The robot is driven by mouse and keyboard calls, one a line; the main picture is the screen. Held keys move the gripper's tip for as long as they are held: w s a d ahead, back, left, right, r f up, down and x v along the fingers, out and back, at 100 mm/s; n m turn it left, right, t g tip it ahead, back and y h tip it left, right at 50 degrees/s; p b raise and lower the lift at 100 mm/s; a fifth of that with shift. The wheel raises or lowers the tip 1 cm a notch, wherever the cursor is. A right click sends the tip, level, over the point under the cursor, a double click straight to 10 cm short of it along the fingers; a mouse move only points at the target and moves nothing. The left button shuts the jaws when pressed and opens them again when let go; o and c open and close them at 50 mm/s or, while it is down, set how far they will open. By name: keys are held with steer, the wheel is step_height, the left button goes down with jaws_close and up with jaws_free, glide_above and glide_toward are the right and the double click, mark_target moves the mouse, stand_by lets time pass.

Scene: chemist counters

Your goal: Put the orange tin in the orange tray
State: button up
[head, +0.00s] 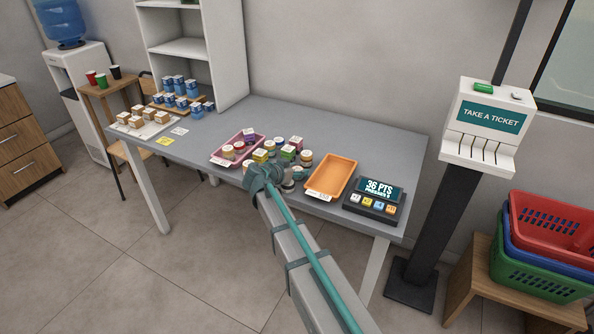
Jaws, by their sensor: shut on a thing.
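The orange tray (331,176) lies empty on the grey table, with a white label on its near edge. My gripper (287,184) is low over the table, left of the tray, and mostly hidden by my own arm. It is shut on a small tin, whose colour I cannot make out. Several small round tins and boxes stand just behind it, among them a brownish-orange tin (306,158) with a pale lid. I cannot tell for sure which one is the orange tin.
A pink tray (238,149) holding several tins is left of my gripper. A dark display box (374,200) stands right of the orange tray. Blue-and-white boxes (180,90) and a white tray (143,128) are at the left end. The table (390,143) is clear behind the orange tray.

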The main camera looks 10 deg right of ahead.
steer(key=shift+f+b, duration=0.15)
steer(key=shift+b, duration=0.15)
steer(key=o, duration=1.2)
steer(key=shift+c, duration=0.2)
steer(key=shift+r+p, duration=0.25)
steer(key=shift+p, duration=0.85)
steer(key=b+v, duration=0.1)
steer(key=v, duration=0.2)
steer(key=b+v, duration=0.1)
steer(key=v, duration=0.2)
steer(key=b+v, duration=0.1)
steer(key=v, duration=0.2)
steer(key=shift+s+a+f, duration=0.1)
steer(key=shift+f, duration=0.2)
steer(key=shift+o, duration=0.5)
steer(key=shift+v, duration=0.85)
